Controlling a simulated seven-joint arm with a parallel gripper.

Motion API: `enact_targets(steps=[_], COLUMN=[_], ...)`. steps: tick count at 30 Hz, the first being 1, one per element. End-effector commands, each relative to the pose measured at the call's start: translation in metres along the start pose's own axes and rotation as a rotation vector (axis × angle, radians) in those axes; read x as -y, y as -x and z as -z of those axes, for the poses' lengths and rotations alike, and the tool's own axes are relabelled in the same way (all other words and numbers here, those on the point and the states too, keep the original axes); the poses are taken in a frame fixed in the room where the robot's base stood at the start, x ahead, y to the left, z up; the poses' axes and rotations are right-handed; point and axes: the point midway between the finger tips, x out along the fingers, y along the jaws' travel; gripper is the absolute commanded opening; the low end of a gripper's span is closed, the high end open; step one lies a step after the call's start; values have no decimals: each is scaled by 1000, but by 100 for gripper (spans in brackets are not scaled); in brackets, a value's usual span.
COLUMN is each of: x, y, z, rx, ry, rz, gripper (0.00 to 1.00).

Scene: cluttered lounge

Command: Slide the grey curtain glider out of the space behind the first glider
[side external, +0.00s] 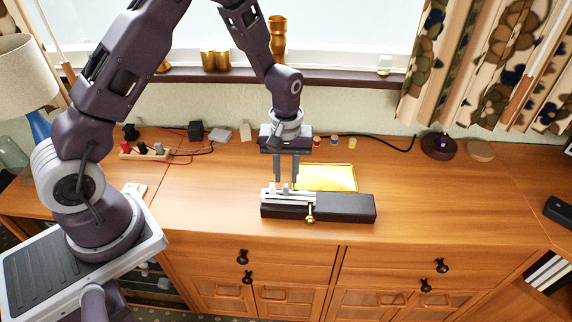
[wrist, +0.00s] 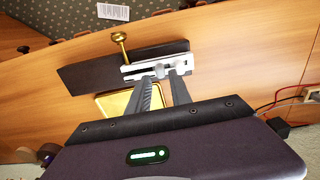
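A white curtain rail (side external: 288,196) is fixed on the left part of a dark block (side external: 345,208) on the wooden cabinet top. It also shows in the wrist view (wrist: 140,70). Small grey gliders sit on the rail; one (wrist: 160,69) is near my fingertips and another (wrist: 180,69) is just right of it in the wrist view. I cannot tell which is the first glider. My gripper (side external: 286,178) points down over the rail, its two fingers apart. In the wrist view the fingertips (wrist: 160,78) are close to the gliders; contact is unclear, and the fingers partly hide the rail's near side.
A brass knob (side external: 310,215) sticks out from the block's front. A shiny gold tray (side external: 340,177) lies right behind the block. Cables and plugs (side external: 160,149) lie at the back left.

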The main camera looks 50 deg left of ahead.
Motion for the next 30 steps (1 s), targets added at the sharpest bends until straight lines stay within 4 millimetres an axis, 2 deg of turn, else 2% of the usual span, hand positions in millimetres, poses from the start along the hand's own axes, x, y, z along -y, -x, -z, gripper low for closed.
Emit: enact_targets(steps=[3,9,17,21,30], x=[1,0,0,0,-5], y=[-24,-46,-48,-47,-48], z=[-1,0,0,0,-1], rx=[4,1,0,1,1], ry=[0,-1,-2,-2,-3], rz=[3,1,0,0,1], gripper=[25,25,25,0,0])
